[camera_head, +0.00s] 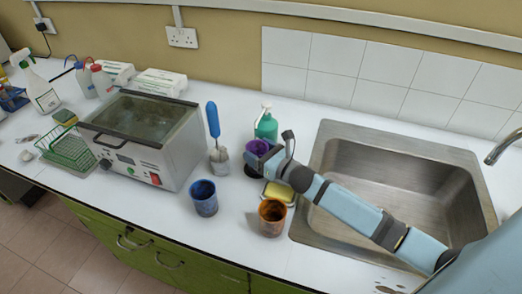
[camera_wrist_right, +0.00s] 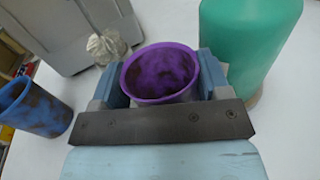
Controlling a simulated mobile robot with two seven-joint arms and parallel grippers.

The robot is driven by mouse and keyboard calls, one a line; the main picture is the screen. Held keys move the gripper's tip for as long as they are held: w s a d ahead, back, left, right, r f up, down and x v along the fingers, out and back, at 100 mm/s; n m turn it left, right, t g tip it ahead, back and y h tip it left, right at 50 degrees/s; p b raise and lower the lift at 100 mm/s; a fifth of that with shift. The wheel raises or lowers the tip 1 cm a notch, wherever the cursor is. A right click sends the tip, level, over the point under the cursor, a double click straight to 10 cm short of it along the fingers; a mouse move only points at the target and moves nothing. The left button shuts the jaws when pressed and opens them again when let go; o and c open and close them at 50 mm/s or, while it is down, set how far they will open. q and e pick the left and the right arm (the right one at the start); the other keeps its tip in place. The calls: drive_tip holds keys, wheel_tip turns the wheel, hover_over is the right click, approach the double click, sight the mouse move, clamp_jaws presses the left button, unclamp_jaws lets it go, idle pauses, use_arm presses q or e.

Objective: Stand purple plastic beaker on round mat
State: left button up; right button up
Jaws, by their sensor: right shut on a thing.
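The purple plastic beaker (camera_head: 257,147) is upright at the back of the counter, left of the sink. My right gripper (camera_head: 266,157) is shut on it. In the right wrist view the beaker (camera_wrist_right: 160,73) sits between the two blue fingers (camera_wrist_right: 160,88), its open mouth showing. A dark rounded edge (camera_head: 250,171) shows beside and below the gripper; it looks like the round mat, mostly hidden. I cannot tell whether the beaker touches it. My left gripper is not in view.
A green bottle (camera_head: 266,125) stands close behind the beaker. A blue beaker (camera_head: 203,197), an orange beaker (camera_head: 271,216) and a yellow sponge on a dish (camera_head: 279,192) are in front. A blue-handled brush in a holder (camera_head: 215,136) and water bath (camera_head: 143,140) stand left; the sink (camera_head: 447,190) is right.

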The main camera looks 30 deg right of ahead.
drive_tip(key=shift+s+r, duration=0.1)
drive_tip(key=shift+s+a+r, duration=0.1)
drive_tip(key=shift+a, duration=0.1)
drive_tip(key=shift+f, duration=0.2)
drive_tip(key=o, duration=0.7)
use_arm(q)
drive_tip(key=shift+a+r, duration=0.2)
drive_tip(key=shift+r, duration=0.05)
